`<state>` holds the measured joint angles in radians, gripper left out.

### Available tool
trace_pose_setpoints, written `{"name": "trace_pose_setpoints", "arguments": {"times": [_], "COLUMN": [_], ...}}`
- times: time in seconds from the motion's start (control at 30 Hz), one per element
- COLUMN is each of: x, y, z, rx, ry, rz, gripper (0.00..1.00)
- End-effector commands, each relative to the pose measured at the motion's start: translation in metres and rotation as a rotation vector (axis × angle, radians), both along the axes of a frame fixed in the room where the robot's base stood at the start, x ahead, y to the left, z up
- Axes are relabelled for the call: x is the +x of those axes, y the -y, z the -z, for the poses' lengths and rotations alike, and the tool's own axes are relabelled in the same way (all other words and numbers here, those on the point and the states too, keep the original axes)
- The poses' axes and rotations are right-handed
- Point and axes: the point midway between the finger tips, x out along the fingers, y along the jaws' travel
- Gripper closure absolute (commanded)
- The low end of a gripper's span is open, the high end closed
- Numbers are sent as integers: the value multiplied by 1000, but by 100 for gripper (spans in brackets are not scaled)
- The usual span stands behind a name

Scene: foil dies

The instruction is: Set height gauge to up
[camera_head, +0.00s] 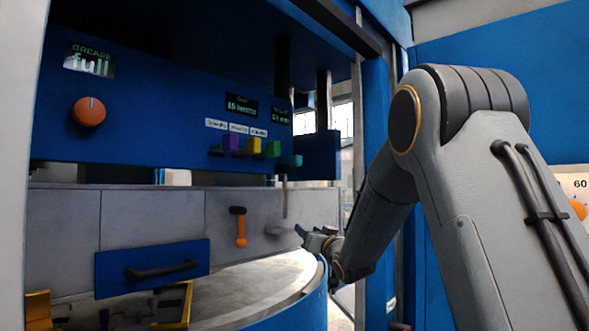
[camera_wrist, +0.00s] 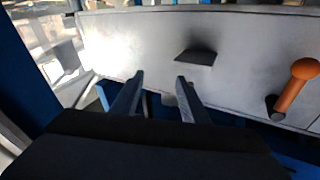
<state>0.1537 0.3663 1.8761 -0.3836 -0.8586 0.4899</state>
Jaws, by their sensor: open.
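I cannot tell for sure which part is the height gauge; no readable label names it. An orange-handled lever (camera_head: 240,230) hangs down from a dark pivot on the grey panel. It also shows at the right of the wrist view (camera_wrist: 297,84). A thin upright grey rod (camera_head: 284,197) stands right of it in the head view. My gripper (camera_head: 303,232) is in front of the panel, right of the lever. In the wrist view my gripper (camera_wrist: 158,78) is open, its two fingers apart and pointing at the panel. A small grey piece (camera_wrist: 169,99) shows between them, partly hidden.
A blue cabinet front (camera_head: 150,110) carries an orange knob (camera_head: 89,111), a display reading "full" and coloured blocks (camera_head: 252,146). Below are a blue drawer (camera_head: 152,267) with a dark handle and a round table (camera_head: 270,285). A blue post (camera_head: 376,150) stands close to my arm.

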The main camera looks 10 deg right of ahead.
Motion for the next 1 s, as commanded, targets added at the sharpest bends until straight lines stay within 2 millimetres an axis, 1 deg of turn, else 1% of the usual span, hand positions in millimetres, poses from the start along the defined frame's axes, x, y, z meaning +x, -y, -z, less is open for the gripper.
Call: {"name": "trace_pose_setpoints", "arguments": {"times": [0.03, 0.1, 0.2, 0.3, 0.4, 0.57, 0.67, 1.0], "x": [8, 10, 3, -8, -18, -23, -20, 9], "y": [2, -1, -4, -7, -9, -12, -16, -37], "z": [-31, -70, -116, -145, -161, -172, -180, -215], "rx": [15, 35, 55, 70, 76, 79, 79, 80], "ry": [106, 245, 415, 539, 614, 661, 666, 664], "rz": [-38, -104, -200, -288, -346, -387, -392, -389], "gripper": [59, 59, 59, 59, 59, 59, 59, 59]}}
